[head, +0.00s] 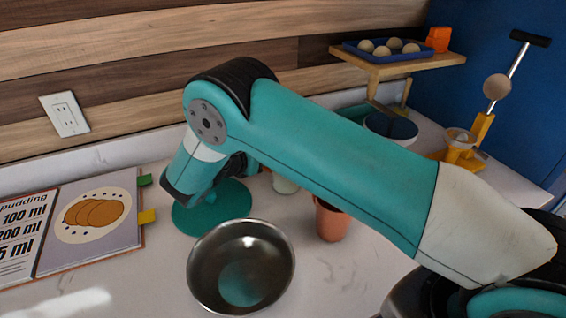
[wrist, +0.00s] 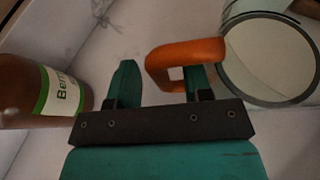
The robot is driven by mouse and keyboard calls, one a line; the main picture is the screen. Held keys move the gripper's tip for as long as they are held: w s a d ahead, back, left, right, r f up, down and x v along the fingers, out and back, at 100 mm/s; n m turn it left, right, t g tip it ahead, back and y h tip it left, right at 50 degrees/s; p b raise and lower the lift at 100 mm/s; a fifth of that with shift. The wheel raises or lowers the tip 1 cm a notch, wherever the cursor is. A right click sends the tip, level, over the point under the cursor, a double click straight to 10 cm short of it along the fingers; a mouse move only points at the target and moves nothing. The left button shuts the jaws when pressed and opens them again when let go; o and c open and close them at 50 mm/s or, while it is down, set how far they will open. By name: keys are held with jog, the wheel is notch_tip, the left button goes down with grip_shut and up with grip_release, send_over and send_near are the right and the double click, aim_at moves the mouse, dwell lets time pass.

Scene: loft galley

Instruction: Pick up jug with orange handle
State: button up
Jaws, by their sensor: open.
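In the wrist view the jug (wrist: 268,58) is at the upper right, its round rim facing the camera. Its orange handle (wrist: 185,52) reaches left toward my gripper (wrist: 164,78). My gripper is open. The handle's outer side lies between the two fingers, nearer the right one. The right finger appears at the handle's opening; whether it touches or passes through is unclear. The left finger is apart from the handle. In the head view my arm hides the fingers and most of the jug's area.
A brown bottle with a green-edged label (wrist: 58,92) is close on the left in the wrist view. In the head view a steel bowl (head: 205,260), a teal disc (head: 190,216) and a terracotta cup (head: 332,222) stand nearby. A recipe book (head: 60,262) lies left; a wooden shelf (head: 440,60) stands behind.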

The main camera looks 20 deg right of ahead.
jog(key=shift+w+d+f, duration=0.15)
jog(key=shift+w+d, duration=0.05)
jog(key=shift+d, duration=0.05)
grip_shut()
notch_tip(320, 180, up, 20)
jog(key=b, duration=0.2)
dwell(0.6)
